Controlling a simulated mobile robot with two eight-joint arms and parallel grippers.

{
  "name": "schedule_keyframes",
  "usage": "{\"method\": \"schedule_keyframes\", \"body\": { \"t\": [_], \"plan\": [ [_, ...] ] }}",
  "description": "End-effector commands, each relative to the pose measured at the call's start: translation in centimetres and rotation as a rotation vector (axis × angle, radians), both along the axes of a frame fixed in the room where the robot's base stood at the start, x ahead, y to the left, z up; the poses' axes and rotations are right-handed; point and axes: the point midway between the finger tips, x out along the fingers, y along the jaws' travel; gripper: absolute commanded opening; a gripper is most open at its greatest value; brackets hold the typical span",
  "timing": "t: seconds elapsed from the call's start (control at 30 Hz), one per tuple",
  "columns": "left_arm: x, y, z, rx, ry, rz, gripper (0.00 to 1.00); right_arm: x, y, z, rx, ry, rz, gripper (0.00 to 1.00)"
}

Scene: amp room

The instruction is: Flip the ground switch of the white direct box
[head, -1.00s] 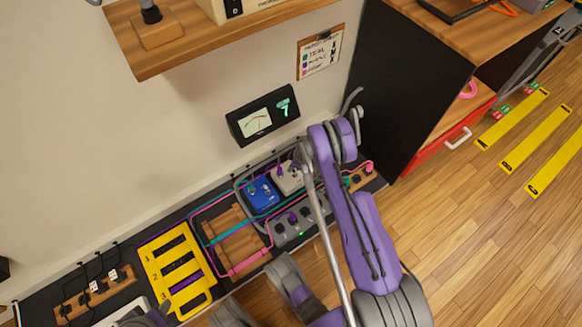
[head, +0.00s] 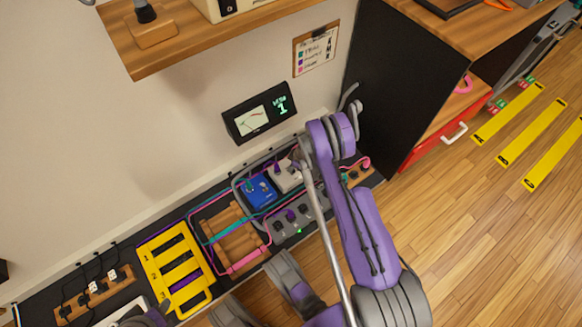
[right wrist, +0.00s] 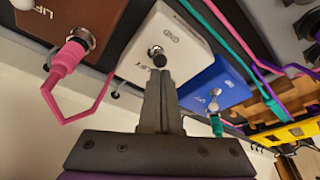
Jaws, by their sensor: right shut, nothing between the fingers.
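In the head view the white box (head: 287,178) is partly hidden by my right arm. My left gripper is not clearly in view.
The blue box (right wrist: 213,84) and brown box (right wrist: 85,22) sit close on either side, with pink and teal cables near. A wall meter (head: 258,113) shows a green 1. A yellow slotted frame (head: 177,268) lies left; a black cabinet (head: 395,90) stands right.

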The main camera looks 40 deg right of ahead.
Motion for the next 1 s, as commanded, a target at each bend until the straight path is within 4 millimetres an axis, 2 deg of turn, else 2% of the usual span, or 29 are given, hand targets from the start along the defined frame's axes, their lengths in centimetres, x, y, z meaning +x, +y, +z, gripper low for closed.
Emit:
{"method": "schedule_keyframes", "body": {
  "t": [0.4, 0.73, 0.87, 1.0],
  "plan": [
    [0.1, 0.0, -0.7, 0.000, -0.001, 0.000, 0.50, 1.4, 0.0, -0.8, 0.001, -0.002, 0.001, 0.00],
    [0.1, 0.0, -0.7, 0.000, -0.001, 0.000, 0.50, 1.4, -0.1, -0.6, 0.002, -0.001, 0.000, 0.00],
    [0.1, 0.0, -0.4, 0.000, 0.000, 0.000, 0.50, 1.1, -0.3, 0.5, 0.002, 0.000, -0.001, 0.00],
    [0.0, 0.0, 0.2, 0.000, 0.000, 0.000, 0.50, 0.3, -0.7, 3.1, 0.000, -0.001, 0.000, 0.00]
  ]
}}
